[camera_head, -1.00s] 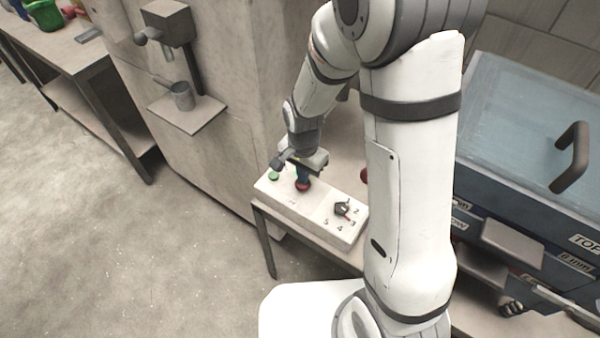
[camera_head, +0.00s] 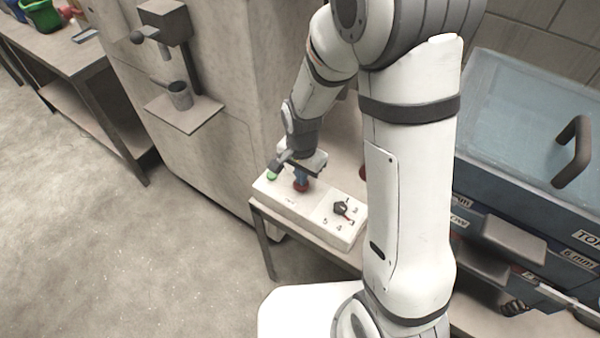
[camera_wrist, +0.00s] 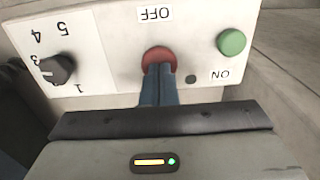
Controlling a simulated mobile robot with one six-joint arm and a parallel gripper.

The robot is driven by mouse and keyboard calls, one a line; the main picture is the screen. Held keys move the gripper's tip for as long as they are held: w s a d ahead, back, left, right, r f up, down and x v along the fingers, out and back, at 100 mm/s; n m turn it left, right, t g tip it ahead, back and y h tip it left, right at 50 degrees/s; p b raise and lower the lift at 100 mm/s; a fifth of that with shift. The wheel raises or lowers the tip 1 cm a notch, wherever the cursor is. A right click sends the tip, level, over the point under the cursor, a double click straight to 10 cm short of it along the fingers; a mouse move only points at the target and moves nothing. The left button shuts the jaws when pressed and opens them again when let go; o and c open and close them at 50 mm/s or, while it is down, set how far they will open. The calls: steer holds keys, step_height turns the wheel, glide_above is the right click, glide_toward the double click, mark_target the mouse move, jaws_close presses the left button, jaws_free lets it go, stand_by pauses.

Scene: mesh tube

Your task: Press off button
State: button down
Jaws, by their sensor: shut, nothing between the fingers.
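The off button is a red round button (camera_wrist: 158,58) on a white control box, below the upside-down OFF label (camera_wrist: 154,14) in the wrist view. In the head view the red button (camera_head: 302,187) shows under my gripper. My gripper (camera_wrist: 160,72) is shut and empty, with its blue fingertips overlapping the red button's lower part. In the head view my gripper (camera_head: 301,180) points down at the button. The tips look to be at or touching it; I cannot tell how far it is pressed. The fingers hide part of the button.
The control box (camera_head: 290,205) also carries a green ON button (camera_wrist: 231,42) and a black rotary dial (camera_wrist: 56,69) with numbers. It stands on a small table beside a large beige machine (camera_head: 215,110). A blue cabinet with a clear lid (camera_head: 520,120) is at the right.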

step_height(320, 180, up, 14)
steer(key=p, duration=0.1)
steer(key=shift+f+p, duration=0.25)
steer(key=shift+p, duration=0.1)
stand_by(0.7)
